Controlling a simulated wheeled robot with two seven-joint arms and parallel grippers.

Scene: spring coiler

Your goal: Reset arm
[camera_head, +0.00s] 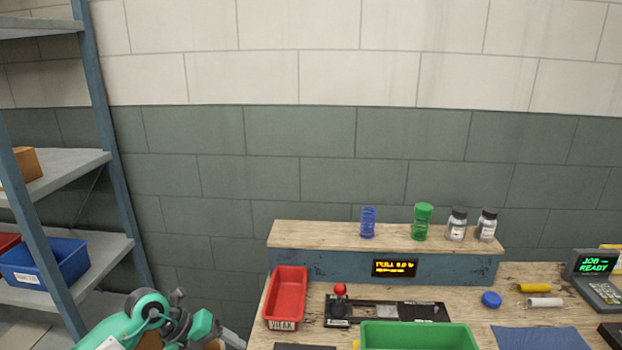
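My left arm (150,318), teal and dark grey, shows at the bottom left, in front of the shelf and left of the bench. Only its links and joints can be made out; its gripper fingers do not show. My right arm and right gripper are not in view. Neither arm touches anything that I can see.
A wooden bench (515,277) holds a red tray (288,290), a black device with a red knob (340,289), a green tray (418,336) and a blue cap (491,299). A raised ledge (320,235) carries springs and jars. A terminal (593,264) reads "JOB READY". Metal shelving (70,170) stands left.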

